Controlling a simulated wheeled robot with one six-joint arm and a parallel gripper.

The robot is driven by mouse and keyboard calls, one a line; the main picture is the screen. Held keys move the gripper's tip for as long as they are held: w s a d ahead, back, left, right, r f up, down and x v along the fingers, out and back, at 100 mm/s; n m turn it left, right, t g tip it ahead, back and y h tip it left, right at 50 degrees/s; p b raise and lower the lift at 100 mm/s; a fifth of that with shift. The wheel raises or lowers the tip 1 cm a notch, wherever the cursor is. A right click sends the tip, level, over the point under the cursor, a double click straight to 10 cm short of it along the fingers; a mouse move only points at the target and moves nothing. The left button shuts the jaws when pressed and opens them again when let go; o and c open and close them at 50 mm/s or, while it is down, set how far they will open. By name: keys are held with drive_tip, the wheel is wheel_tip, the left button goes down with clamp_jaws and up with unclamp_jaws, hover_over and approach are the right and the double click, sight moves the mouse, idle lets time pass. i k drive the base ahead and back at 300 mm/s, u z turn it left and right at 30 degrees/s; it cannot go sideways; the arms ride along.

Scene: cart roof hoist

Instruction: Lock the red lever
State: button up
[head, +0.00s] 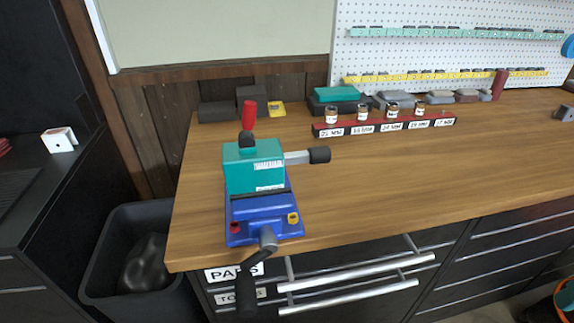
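The red lever (249,114) stands nearly upright with a black joint at its foot, at the back of a teal block (252,170). The teal block is on a blue vise-like base (262,215) at the left front of the wooden bench. A grey rod with a black knob (319,155) sticks out to the right of the teal block. A crank with a black handle (247,292) hangs over the bench's front edge. A red knob (235,227) and a yellow knob (293,218) sit on the blue base. My gripper is not in view.
The wooden bench (420,170) is clear right of the device. A red-and-black rack (385,128) with several jars stands behind, below a pegboard (450,50). Drawers with metal handles (355,272) are below. A black bin (130,225) stands left.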

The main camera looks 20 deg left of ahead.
sight(246, 139)
drive_tip(key=k, duration=0.3)
drive_tip(key=u, duration=0.95)
drive_tip(key=i, duration=0.5)
drive_tip(key=u, duration=0.05)
